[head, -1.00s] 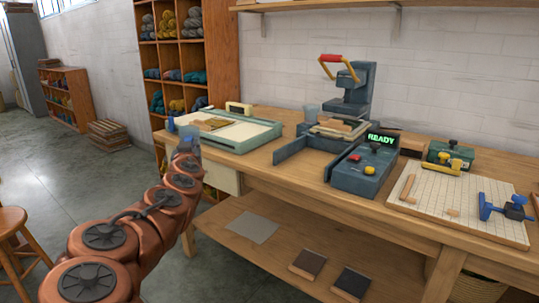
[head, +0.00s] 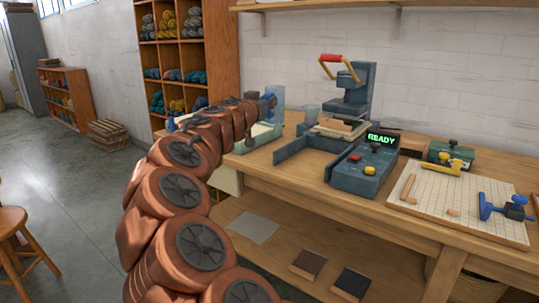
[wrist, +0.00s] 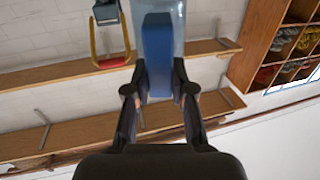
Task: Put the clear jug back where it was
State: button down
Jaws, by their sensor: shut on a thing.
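The clear jug (head: 277,93) is a bluish see-through vessel, held in the air above the left end of the bench in the head view. My gripper (head: 267,101) is shut on it. In the wrist view, my gripper (wrist: 158,82) has its two fingers on either side of a solid blue part, apparently the jug's handle. The clear wall of the jug (wrist: 178,8) shows beyond that, cut off by the top edge. The jug's base and contents cannot be made out.
My arm partly covers a teal-edged tray (head: 243,147) on the bench (head: 292,168). Another small clear cup (head: 311,111) stands near the press (head: 352,95) with its red handle. A control box (head: 363,172) reads READY. A wool shelf (head: 222,50) stands behind left.

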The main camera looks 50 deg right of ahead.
jog(key=s+d+r+m+g, duration=0.2)
jog(key=s+d+r+g, duration=0.2)
jog(key=d, duration=0.4)
jog(key=shift+s+r+m+h, duration=0.2)
jog(key=shift+s+m+h, duration=0.1)
jog(key=shift+s+m, duration=0.1)
